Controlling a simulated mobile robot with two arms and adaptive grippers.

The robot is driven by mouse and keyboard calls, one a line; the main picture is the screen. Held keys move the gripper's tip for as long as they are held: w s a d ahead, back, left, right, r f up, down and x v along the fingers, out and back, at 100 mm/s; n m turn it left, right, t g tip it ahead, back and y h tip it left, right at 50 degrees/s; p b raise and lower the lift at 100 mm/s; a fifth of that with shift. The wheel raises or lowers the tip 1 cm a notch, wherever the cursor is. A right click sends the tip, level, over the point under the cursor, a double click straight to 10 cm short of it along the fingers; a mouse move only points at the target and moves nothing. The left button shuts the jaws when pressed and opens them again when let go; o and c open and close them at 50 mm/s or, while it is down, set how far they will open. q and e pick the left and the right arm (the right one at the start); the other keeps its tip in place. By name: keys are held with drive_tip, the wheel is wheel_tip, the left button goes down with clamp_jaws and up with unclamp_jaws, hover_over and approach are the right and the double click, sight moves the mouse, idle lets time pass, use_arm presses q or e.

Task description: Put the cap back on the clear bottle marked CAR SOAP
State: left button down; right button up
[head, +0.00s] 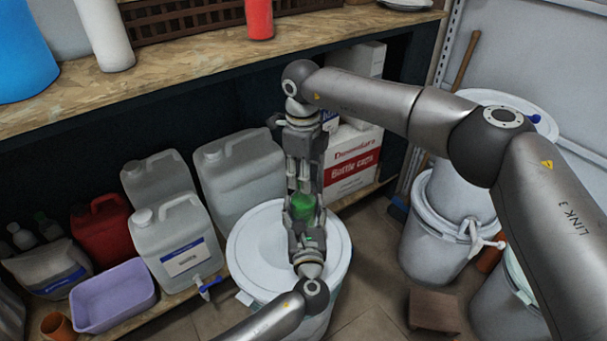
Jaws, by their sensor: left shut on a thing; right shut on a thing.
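A green thing (302,205) shows between my two grippers, above a white drum lid. It looks like green liquid in a clear bottle, but no CAR SOAP lettering can be read. My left gripper (305,222), the lower one, comes up from below and is shut around the green thing. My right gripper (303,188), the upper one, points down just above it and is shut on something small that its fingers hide. No cap can be made out, and I cannot tell whether the two held things touch.
The white drum (250,250) stands beneath both grippers. To its left are a labelled canister (180,240) with a blue tap, a purple tub (112,298) and a red canister (103,230). More drums (440,240) stand right.

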drive_tip(key=m, duration=0.5)
drive_tip(key=shift+m, duration=0.4)
drive_tip(key=m, duration=1)
drive_tip(key=shift+m, duration=0.3)
drive_tip(key=m, duration=1.4)
drive_tip(key=shift+f, duration=0.1)
drive_tip(key=o, duration=0.7)
wheel_tip(320, 180, up, 12)
